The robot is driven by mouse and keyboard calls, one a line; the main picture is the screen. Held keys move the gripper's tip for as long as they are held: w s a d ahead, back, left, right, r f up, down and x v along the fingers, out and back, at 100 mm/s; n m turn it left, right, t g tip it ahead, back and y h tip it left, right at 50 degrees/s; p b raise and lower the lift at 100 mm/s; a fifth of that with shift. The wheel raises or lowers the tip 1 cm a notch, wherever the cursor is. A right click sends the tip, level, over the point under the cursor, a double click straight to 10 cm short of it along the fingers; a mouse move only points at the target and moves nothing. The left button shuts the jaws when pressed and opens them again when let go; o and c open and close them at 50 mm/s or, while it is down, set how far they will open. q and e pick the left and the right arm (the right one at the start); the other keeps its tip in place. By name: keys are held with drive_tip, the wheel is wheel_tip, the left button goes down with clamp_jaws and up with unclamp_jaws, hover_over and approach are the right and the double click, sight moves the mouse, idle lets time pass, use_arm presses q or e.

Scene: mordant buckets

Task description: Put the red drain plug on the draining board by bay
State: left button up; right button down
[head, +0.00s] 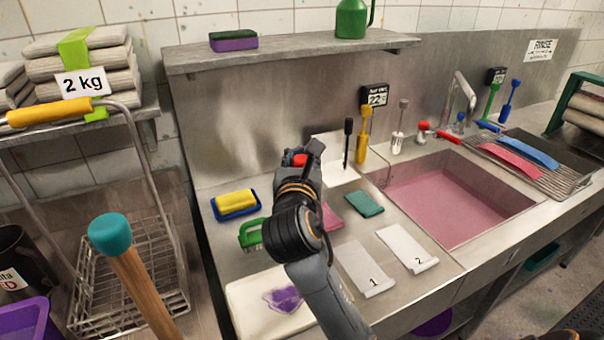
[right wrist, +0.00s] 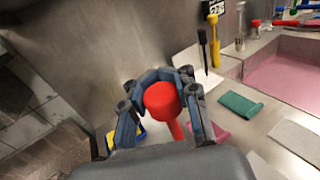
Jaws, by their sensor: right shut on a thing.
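My right gripper (head: 305,157) is shut on the red drain plug (head: 299,160), held above the back of the steel draining board (head: 224,178). In the right wrist view the plug (right wrist: 160,98) sits between the fingers of the gripper (right wrist: 161,84), with its round red head facing the camera and a narrower red part below. White cards marked 1 (head: 366,270) and 2 (head: 407,249) lie on the board. My left gripper is not in view.
A yellow sponge in a blue dish (head: 236,204), a green brush (head: 251,234), a teal cloth (head: 365,204), a partly hidden pink cloth (head: 331,217) and a white board with a purple patch (head: 262,305) surround my arm. The sink (head: 455,200) holds pink liquid.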

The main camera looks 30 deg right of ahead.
drive_tip(key=shift+w+d+f, duration=0.2)
drive_tip(key=shift+w+f, duration=0.25)
drive_tip(key=shift+f, duration=0.15)
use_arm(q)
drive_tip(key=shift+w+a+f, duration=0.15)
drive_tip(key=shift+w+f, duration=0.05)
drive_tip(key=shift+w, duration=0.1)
use_arm(e)
drive_tip(key=shift+w+d+f, duration=0.1)
drive_tip(key=shift+w+f, duration=0.05)
drive_tip(key=shift+f, duration=1.8)
drive_tip(key=c, duration=1)
unclamp_jaws()
drive_tip(key=shift+r, duration=0.15)
use_arm(q)
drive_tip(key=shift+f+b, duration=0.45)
drive_tip(key=shift+b, duration=0.15)
use_arm(e)
drive_tip(key=v, duration=1.2)
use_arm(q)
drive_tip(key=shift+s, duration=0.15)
